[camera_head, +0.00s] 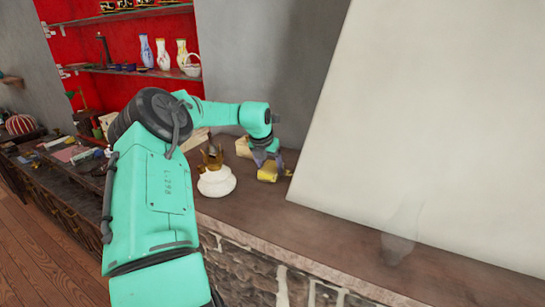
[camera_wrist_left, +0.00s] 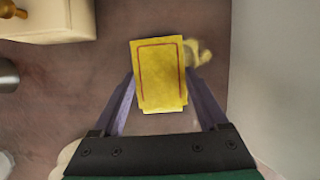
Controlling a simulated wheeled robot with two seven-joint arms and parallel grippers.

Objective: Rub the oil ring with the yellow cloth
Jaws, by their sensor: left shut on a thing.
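My left gripper (camera_head: 268,162) reaches over the brown stone-edged counter (camera_head: 330,222) and is shut on the yellow cloth (camera_head: 268,174). In the left wrist view the cloth (camera_wrist_left: 160,78) is a flat, folded yellow rectangle with a thin red border line. It sits between the two purple-grey fingers of the left gripper (camera_wrist_left: 163,100). The cloth is close over the counter; I cannot tell whether it touches. I cannot make out the oil ring; the cloth and gripper cover part of the counter. My right gripper is not in view.
A small yellowish thing (camera_wrist_left: 200,53) shows beside the cloth. A large pale panel (camera_head: 430,120) stands on the right. Vases (camera_head: 147,52) stand on a red-backed shelf.

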